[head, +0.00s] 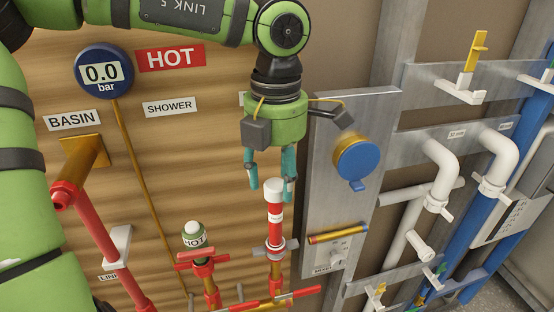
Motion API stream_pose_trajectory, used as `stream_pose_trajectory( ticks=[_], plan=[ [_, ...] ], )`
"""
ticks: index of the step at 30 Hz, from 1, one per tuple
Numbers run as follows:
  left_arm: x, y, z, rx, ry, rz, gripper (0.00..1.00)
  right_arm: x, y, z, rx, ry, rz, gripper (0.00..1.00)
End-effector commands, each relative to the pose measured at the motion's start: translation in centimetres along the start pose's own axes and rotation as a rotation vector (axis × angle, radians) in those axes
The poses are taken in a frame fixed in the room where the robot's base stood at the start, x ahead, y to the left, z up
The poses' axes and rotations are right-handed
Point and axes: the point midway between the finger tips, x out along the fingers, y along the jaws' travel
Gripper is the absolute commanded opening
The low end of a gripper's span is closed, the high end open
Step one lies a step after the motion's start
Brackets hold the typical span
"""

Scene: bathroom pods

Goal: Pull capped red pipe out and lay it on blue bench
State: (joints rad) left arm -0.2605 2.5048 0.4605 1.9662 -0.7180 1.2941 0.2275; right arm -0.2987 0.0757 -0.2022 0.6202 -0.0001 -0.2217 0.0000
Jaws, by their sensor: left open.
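The red pipe (275,225) stands upright in front of the wooden panel, with a white cap (273,189) on its top end and a pale band on its side. A grey clip or collar (274,250) surrounds its lower part. My left gripper (270,184) comes down from above with its teal fingers apart. One finger is left of the cap and the other is at its right, close to it; I cannot tell whether they touch. My right gripper is not in view. No blue bench can be made out.
A red valve handle (202,260) stands left of the pipe. Another red pipe (95,225) slants at the left. A grey metal plate with a blue round cap (357,163) is at the right, before white pipes (440,170) and blue pipes.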

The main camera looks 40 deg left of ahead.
Motion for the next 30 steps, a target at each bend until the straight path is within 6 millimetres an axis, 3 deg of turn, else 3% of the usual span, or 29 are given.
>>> stream_pose_trajectory(
  ticks=[5,12,23,24,27,30],
  plan=[
    [2.5,-0.1,-0.1,0.000,0.005,-0.005,0.51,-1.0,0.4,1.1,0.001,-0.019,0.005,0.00],
    [5.4,-0.1,0.0,0.000,0.000,-0.005,0.51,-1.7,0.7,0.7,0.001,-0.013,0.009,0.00],
    [6.2,-0.1,0.0,-0.001,-0.002,-0.006,0.51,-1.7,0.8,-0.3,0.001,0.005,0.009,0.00],
    [6.2,-0.1,0.0,-0.001,-0.002,-0.006,0.43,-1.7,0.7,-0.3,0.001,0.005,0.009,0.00],
    [6.2,-0.1,0.0,-0.001,-0.003,-0.006,0.03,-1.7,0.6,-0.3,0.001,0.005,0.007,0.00],
    [6.2,-0.1,0.0,-0.001,-0.003,-0.005,0.00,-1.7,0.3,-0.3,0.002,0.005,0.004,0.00]
  ],
)
